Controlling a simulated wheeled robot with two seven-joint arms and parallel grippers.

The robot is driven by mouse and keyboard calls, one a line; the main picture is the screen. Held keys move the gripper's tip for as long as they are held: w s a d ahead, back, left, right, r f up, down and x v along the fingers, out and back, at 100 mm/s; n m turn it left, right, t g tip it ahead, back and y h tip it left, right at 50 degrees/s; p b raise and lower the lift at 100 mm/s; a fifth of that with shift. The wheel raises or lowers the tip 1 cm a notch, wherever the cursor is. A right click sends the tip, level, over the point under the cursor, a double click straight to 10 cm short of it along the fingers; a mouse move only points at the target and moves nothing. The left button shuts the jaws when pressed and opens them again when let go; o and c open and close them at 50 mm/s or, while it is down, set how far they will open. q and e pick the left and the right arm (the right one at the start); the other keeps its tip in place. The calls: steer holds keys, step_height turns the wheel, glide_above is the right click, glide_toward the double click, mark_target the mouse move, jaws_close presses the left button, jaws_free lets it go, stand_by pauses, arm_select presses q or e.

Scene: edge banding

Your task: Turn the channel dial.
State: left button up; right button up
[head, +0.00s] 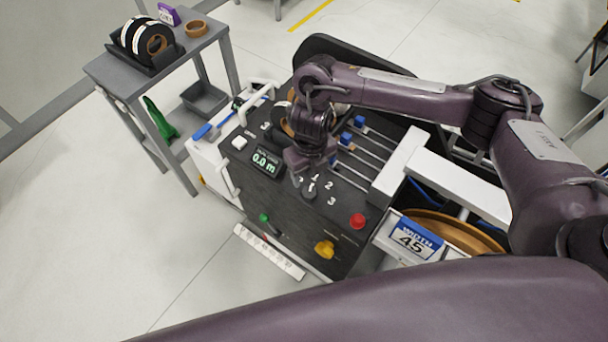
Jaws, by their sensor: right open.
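The channel dial (309,192) is a small dark knob on the black top panel of the machine, with white numbers 1, 2 and 3 beside it. My right gripper (305,174) is open, pointing down just above the dial and partly covering it. I cannot tell whether its fingers touch the dial or which number the dial points to. My left gripper is not in view.
A grey side table (185,50) with tape rolls stands at left.

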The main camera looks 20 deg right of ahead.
mark_target(310, 191)
steer(key=f, duration=0.1)
steer(key=s+f+b, duration=0.1)
steer(key=f, duration=0.1)
steer(key=shift+s+a+f, duration=0.15)
steer(key=shift+s+f, duration=0.1)
steer(key=shift+f, duration=0.15)
steer(key=shift+w+f+b, duration=0.25)
steer(key=shift+f+b, duration=0.25)
steer(key=shift+f, duration=0.65)
steer(key=shift+w+f, duration=0.1)
steer(key=shift+f, duration=0.4)
steer(key=c, duration=1)
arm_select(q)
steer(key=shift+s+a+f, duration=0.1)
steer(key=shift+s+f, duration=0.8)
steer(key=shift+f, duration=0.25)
